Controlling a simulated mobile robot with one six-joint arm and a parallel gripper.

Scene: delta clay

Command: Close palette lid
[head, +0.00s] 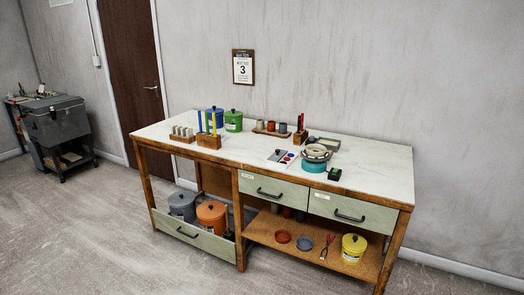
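The palette (290,158) lies on the white worktop, near its front edge and right of the middle. It shows small red and blue paint spots on a pale surface. A pale grey flat part (276,156) with a dark mark lies at its left; it looks like the lid folded open, but it is too small to be sure. My gripper is not in view.
A teal pot or stand with bowls (314,165) and a small dark green block (334,174) stand right of the palette. Wooden tool blocks (209,141) and blue and green tubs (233,121) stand left. The floor in front (110,235) is clear.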

